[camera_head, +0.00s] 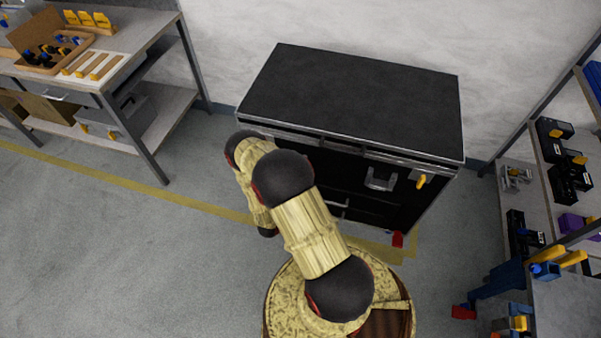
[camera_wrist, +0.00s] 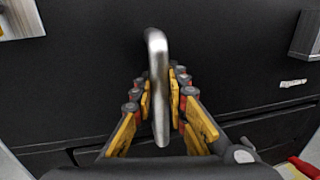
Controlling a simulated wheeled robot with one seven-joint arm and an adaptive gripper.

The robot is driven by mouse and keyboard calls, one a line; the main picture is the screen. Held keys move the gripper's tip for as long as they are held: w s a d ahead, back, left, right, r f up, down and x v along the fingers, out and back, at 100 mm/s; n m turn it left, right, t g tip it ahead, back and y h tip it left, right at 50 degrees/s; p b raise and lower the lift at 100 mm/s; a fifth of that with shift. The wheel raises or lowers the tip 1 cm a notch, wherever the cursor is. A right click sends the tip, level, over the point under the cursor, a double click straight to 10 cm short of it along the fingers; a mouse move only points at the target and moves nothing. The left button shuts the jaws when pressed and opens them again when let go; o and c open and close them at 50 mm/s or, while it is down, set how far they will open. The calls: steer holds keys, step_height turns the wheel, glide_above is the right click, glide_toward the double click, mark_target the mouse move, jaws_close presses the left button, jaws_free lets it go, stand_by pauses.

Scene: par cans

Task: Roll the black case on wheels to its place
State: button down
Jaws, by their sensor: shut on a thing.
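The black case (camera_head: 354,100) stands against the back wall in the head view, with a flat dark top edged in metal. Its front fills the wrist view (camera_wrist: 232,60). A bare metal handle (camera_wrist: 158,85) stands out from that front. My gripper (camera_wrist: 159,95) has its yellow-padded fingers closed around the handle, one on each side. In the head view my arm covers the gripper and part of the case's front. A small red part shows low at the case's right corner. Most of the wheels are hidden.
A yellow floor line (camera_head: 120,186) runs across the floor and turns near the case's right front corner. A workbench (camera_head: 120,62) with trays stands at the left. A shelf rack (camera_head: 515,205) with tools and boxes stands close at the right. The floor at the left front is clear.

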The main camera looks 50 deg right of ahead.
steer(key=shift+s, duration=0.1)
steer(key=c, duration=1.8)
jaws_free()
steer(key=shift+o, duration=0.2)
steer(key=s+a, duration=0.2)
steer(key=a, duration=0.9)
steer(key=shift+a, duration=0.4)
steer(key=shift+s+f, duration=0.1)
